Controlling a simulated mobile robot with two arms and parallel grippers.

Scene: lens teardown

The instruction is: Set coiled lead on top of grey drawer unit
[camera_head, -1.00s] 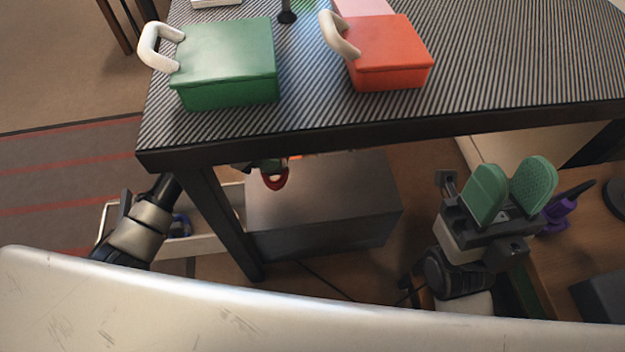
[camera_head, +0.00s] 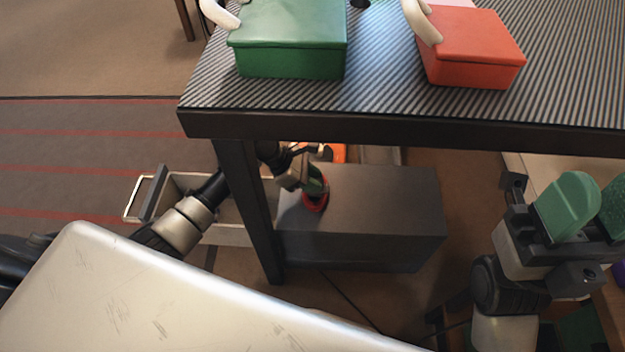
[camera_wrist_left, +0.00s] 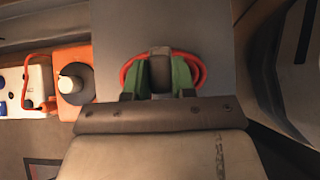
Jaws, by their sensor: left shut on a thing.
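The coiled lead is a red loop (camera_head: 314,203) at the near left part of the grey drawer unit's top, under the table. My left gripper (camera_head: 316,184) reaches under the table past its leg and is shut on the coil. In the left wrist view the red coil (camera_wrist_left: 200,70) shows on both sides of the green fingers (camera_wrist_left: 160,76), over the grey top (camera_wrist_left: 215,25). I cannot tell whether the coil touches the top. The grey drawer unit (camera_head: 385,205) has an open drawer (camera_head: 235,236) at its left. My right gripper (camera_head: 592,208) has green fingers apart, with nothing seen between them.
The striped table (camera_head: 390,95) overhangs the unit, with its leg (camera_head: 250,210) close to my left arm. A green box (camera_head: 290,40) and a red-orange box (camera_head: 470,50) stand on it. An orange object (camera_wrist_left: 75,72) lies beside the unit's top. The top's right part is clear.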

